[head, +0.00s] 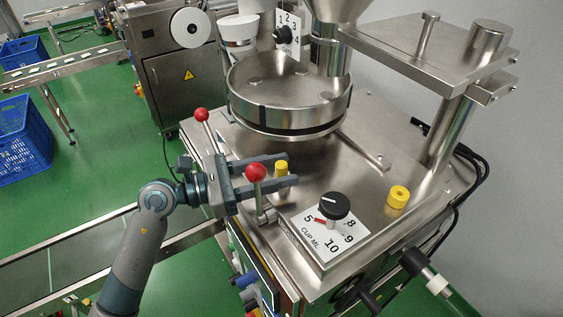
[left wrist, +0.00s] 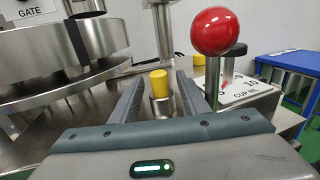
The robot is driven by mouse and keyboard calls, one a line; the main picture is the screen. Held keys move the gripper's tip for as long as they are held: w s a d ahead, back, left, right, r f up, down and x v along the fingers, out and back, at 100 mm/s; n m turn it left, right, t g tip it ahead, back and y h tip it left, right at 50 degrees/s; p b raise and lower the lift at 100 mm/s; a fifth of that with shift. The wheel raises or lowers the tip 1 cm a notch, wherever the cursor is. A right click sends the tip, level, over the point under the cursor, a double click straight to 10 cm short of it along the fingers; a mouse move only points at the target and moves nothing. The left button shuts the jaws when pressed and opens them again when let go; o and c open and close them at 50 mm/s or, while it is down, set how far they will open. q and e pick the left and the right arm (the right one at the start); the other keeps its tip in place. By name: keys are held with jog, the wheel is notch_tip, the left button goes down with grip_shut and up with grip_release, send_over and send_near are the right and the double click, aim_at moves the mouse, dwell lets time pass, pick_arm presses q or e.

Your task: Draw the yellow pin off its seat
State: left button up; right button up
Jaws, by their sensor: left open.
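The yellow pin (head: 281,168) stands upright on its metal seat on the machine's steel top, and it also shows in the left wrist view (left wrist: 159,83). The seat (left wrist: 160,105) shows below it as a short metal post. My left gripper (head: 290,168) is open, with one finger on each side of the pin. In the left wrist view the fingers (left wrist: 160,90) flank the pin with gaps on both sides. My right gripper is not in view.
A red-knobbed lever (head: 256,173) stands close beside the gripper; another red knob (head: 201,115) is behind it. Steel top between dial and pan is clear.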

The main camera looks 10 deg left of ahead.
aim_at(281, 163)
pick_arm(q)
jog(key=shift+w+d, duration=0.25)
jog(key=shift+d, duration=0.15)
grip_shut()
dwell(0.4)
notch_tip(281, 163, up, 18)
jog(key=b, duration=0.2)
jog(key=shift+b, duration=0.35)
dwell(0.9)
